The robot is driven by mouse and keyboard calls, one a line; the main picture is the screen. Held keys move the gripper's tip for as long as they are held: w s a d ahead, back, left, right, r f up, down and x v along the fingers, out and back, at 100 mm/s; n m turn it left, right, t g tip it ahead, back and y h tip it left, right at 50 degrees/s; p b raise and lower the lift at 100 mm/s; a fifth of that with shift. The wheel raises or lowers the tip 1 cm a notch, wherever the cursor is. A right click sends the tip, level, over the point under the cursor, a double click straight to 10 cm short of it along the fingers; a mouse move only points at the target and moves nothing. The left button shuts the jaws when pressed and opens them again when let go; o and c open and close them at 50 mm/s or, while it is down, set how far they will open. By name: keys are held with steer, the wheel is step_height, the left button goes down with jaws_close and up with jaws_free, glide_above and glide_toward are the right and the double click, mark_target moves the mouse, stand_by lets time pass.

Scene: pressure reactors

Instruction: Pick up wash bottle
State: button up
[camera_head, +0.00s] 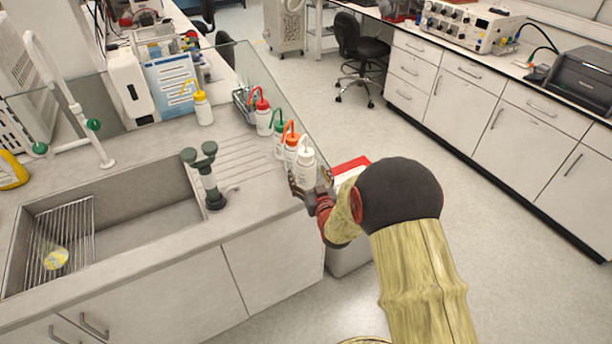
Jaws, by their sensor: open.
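Several wash bottles stand in a row along the right edge of the sink counter. The nearest is a white-topped wash bottle (306,167). Behind it are an orange-topped one (291,148), a green-topped one (279,136) and a red-topped one (263,116). A yellow-topped wash bottle (203,107) stands apart, further left. My gripper (309,188) is at the counter's edge, low at the white-topped bottle's base, and open. The fingers look to be at or around that bottle; I cannot tell whether they touch it.
A clear glass screen (245,65) runs behind and beside the bottles. The sink (130,229) and a dark green tap (206,175) lie left of my gripper. A bin with a red lid (350,165) stands on the floor beside the counter. The floor to the right is clear.

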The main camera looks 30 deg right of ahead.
mark_target(311, 179)
steer(key=shift+t+h, duration=0.3)
steer(key=shift+t, duration=0.3)
steer(key=f, duration=0.1)
steer(key=s+f, duration=0.1)
steer(key=f, duration=0.1)
steer(key=s+d+f, duration=0.1)
steer(key=shift+d+f+b, duration=0.1)
steer(key=shift+f+b, duration=0.15)
steer(key=shift+b, duration=0.1)
steer(key=shift+x, duration=0.95)
steer(key=x, duration=0.2)
steer(key=b+x, duration=0.2)
steer(key=x, duration=0.1)
steer(key=shift+w+a+r, duration=0.3)
steer(key=shift+w+r, duration=0.05)
steer(key=shift+w, duration=0.05)
steer(key=shift+c, duration=1.3)
steer(key=shift+r, duration=0.1)
steer(key=c, duration=0.7)
steer(key=shift+r, duration=0.1)
